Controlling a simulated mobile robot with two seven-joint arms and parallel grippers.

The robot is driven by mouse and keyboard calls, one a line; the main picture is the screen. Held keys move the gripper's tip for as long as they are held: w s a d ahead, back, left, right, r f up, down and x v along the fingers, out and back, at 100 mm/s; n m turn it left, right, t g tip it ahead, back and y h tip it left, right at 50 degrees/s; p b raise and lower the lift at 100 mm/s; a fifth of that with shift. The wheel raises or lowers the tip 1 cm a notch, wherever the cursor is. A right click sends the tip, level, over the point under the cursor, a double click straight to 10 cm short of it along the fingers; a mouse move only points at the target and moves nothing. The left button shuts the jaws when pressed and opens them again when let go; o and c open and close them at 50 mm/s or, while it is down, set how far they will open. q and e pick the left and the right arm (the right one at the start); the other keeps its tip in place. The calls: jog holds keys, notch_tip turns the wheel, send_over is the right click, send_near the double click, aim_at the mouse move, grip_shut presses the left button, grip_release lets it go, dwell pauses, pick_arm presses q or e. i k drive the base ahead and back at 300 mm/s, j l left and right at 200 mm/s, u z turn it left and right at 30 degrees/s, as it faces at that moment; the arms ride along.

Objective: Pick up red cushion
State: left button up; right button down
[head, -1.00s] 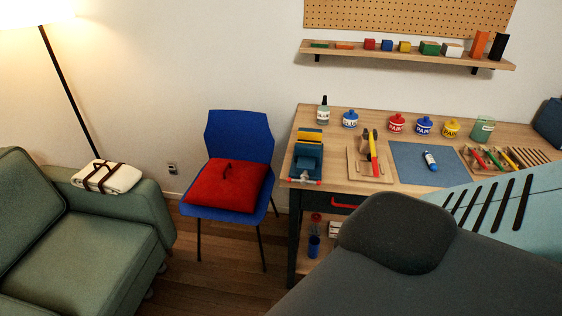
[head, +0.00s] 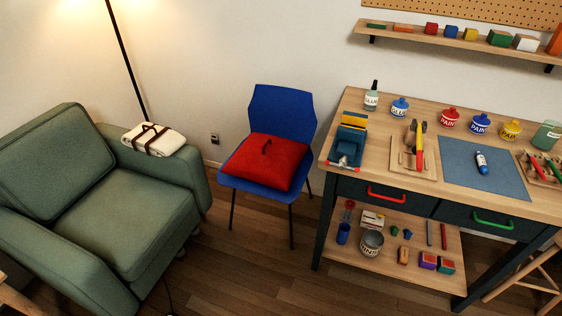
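The red cushion (head: 270,164) lies on the seat of a blue chair (head: 283,113) in the middle of the head view. It is plump and square, with a dark strap or handle on its top. The blue chair stands against the wall between the green armchair and the workbench. Neither of my grippers shows in this view, and nothing touches the cushion except the chair.
A green armchair (head: 110,190) with a folded white blanket (head: 153,138) on its arm stands left. A wooden workbench (head: 390,188) with tools, jars and a lower shelf stands right. Wooden floor (head: 235,270) is clear in front of the chair. A floor lamp pole (head: 127,60) stands behind the armchair.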

aim_at(272, 160)
jog(key=i+j+z, duration=0.2)
jog(key=i, duration=0.3)
jog(key=i+j+z, duration=0.15)
jog(key=i, duration=0.35)
jog(key=i+j+z, duration=0.2)
jog(key=i, duration=0.3)
jog(key=i+j+z, duration=0.15)
jog(key=i+j, duration=0.25)
jog(key=i, duration=0.1)
